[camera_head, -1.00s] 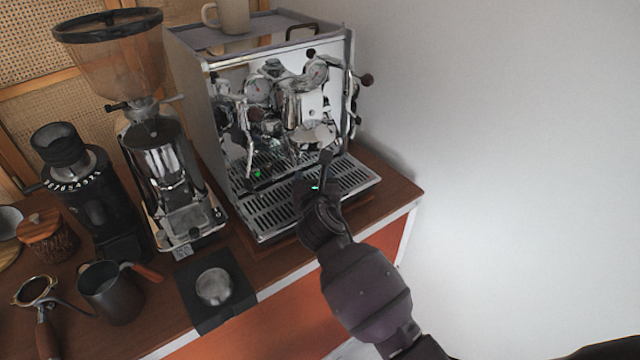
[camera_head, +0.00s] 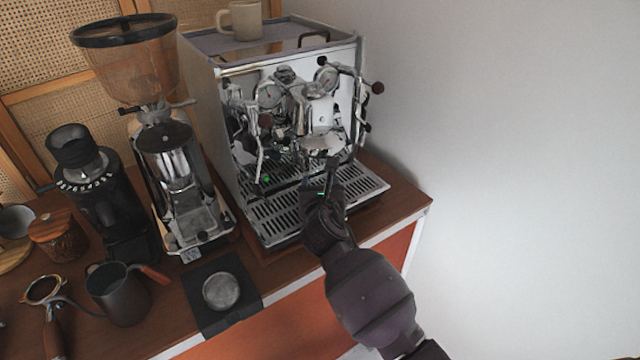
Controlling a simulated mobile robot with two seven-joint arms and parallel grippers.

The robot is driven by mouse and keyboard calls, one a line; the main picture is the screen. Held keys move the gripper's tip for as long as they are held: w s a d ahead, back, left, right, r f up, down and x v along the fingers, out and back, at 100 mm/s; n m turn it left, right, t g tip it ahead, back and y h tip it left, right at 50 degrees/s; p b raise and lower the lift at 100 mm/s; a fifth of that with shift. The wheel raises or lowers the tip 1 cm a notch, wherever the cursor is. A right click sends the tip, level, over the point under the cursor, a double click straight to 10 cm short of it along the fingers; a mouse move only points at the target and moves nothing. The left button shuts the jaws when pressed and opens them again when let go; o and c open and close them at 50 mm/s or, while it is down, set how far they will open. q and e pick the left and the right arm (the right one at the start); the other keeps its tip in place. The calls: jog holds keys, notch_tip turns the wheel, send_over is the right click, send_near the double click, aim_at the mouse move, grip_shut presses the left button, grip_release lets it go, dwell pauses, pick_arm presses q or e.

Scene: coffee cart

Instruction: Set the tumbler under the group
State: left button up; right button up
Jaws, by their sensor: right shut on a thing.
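The espresso machine (camera_head: 225,140) stands at the back with its chrome group (camera_head: 318,120) on the front, above the slotted drip tray (camera_head: 275,218). My right gripper (camera_head: 332,168) is in front of the machine, over the drip tray and just below and in front of the group. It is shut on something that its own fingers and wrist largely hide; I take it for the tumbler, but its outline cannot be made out. Whether it touches the tray cannot be told. My left gripper is not in view.
A grinder with a large hopper (camera_head: 130,70) and a smaller black grinder (camera_head: 100,195) stand left of the machine. A dark pitcher (camera_head: 118,295), a portafilter (camera_head: 45,292) and a tamper on a mat (camera_head: 222,291) lie in front. A mug (camera_head: 241,20) stands on top. A wall is close on the right.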

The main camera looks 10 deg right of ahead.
jog(key=o, duration=1)
jog(key=shift+s+f, duration=0.1)
jog(key=shift+s, duration=0.05)
jog(key=v, duration=1)
jog(key=shift+s, duration=0.25)
